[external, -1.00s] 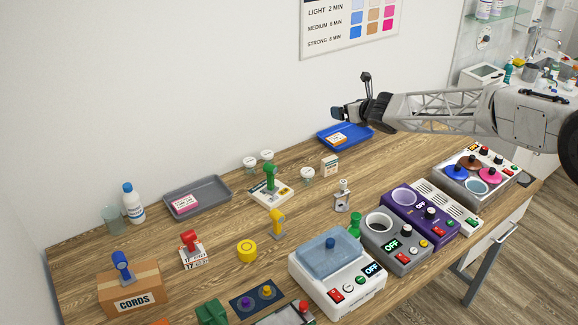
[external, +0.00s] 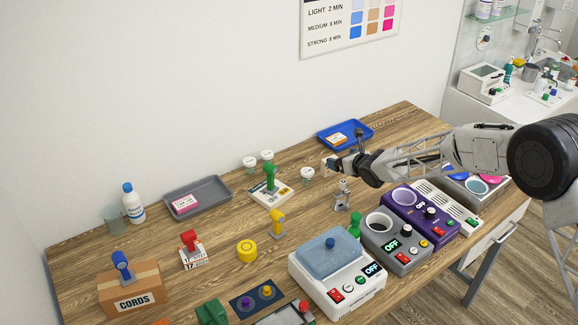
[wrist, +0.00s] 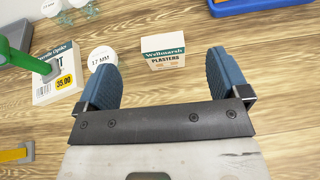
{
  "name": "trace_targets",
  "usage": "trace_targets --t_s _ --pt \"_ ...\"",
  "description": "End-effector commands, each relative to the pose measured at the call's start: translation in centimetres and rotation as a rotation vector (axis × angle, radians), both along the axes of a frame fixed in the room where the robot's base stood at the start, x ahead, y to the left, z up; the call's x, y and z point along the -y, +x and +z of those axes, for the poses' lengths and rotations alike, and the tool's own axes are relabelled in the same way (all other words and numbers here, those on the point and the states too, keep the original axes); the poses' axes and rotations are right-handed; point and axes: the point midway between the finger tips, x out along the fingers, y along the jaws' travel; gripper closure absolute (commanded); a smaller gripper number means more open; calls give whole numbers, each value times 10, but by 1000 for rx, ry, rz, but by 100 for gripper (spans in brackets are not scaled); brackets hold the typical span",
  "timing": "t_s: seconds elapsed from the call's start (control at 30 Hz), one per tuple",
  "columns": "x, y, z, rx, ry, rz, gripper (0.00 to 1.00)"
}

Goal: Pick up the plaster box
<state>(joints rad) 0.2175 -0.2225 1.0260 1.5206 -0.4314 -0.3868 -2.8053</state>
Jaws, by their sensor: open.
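In the external view only part of the plaster box (external: 326,164) shows beside my gripper (external: 338,162), which hides the rest. My gripper also shows in the wrist view (wrist: 160,64), with its two blue fingers wide apart and nothing held between them.
A white-lidded jar (wrist: 102,58) stands close to the left finger. A blue tray (external: 345,134) lies behind the box. A grey metal stamp (external: 342,195) stands in front. Bare wood surrounds the box's right side.

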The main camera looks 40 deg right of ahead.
Motion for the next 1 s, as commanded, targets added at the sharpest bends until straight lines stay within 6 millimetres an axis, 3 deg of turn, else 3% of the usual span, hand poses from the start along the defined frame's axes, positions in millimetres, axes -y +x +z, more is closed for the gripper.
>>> trace_targets --t_s 0.07,0.2,0.63,1.0 --pt "0 0 -14 -1 1 0 6" --pt "0 1 -23 2 0 0 6" --pt "0 3 -25 1 0 0 6" --pt "1 21 -34 1 1 0 6"
